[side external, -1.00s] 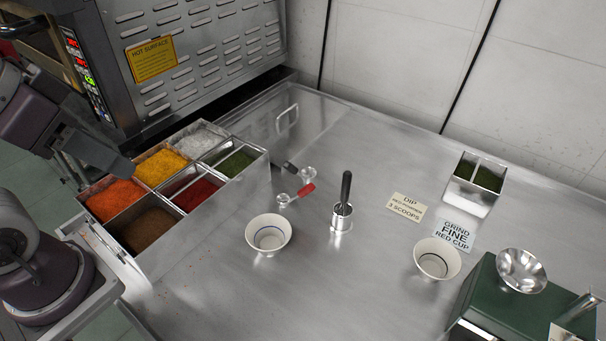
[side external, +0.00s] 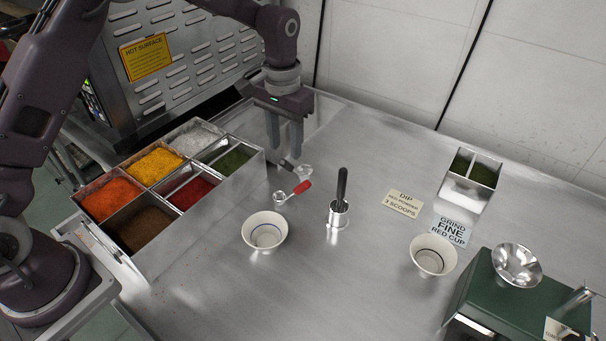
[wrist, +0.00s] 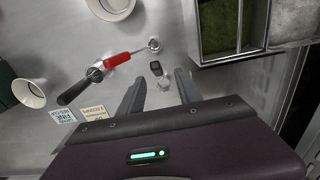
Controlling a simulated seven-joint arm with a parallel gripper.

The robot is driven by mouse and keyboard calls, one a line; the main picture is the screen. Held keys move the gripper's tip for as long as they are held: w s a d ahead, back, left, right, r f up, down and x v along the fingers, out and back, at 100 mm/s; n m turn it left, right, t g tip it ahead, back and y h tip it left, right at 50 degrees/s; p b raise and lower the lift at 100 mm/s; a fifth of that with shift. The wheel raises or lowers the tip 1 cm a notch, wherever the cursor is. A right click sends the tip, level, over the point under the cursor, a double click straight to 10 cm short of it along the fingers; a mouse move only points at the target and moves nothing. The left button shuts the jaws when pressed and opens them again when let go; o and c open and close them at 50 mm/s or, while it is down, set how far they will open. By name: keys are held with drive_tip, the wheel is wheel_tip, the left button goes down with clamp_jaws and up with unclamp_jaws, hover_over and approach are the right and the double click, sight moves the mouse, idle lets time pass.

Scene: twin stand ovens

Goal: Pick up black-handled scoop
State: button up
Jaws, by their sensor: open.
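The black-handled scoop lies on the steel table beside the spice bins; its black handle (side external: 288,165) and small clear bowl show just below my fingertips in the side view. In the wrist view, the scoop's black handle end (wrist: 157,68) appears between my finger tips. My gripper (side external: 286,148) is open, pointing down, above the scoop and apparently not touching it. It also shows in the wrist view (wrist: 161,78) with nothing held. A red-handled scoop (side external: 300,188) lies close by, nearer the white bowl (side external: 264,242).
A metal cup (side external: 339,219) holds an upright black-handled tool (side external: 342,187). The spice bins (side external: 228,178) stand left of my gripper, with the oven (side external: 190,75) behind. Another bowl (side external: 433,266), a green grinder (side external: 500,300) and signs (side external: 404,203) are at right.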

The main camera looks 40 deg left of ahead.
sight(287, 161)
drive_tip(key=f, duration=0.5)
drive_tip(key=shift+d+f, duration=0.2)
drive_tip(key=shift+f, duration=0.05)
clamp_jaws()
drive_tip(key=shift+r, duration=0.2)
wheel_tip(287, 161, up, 10)
drive_tip(key=shift+f, duration=0.1)
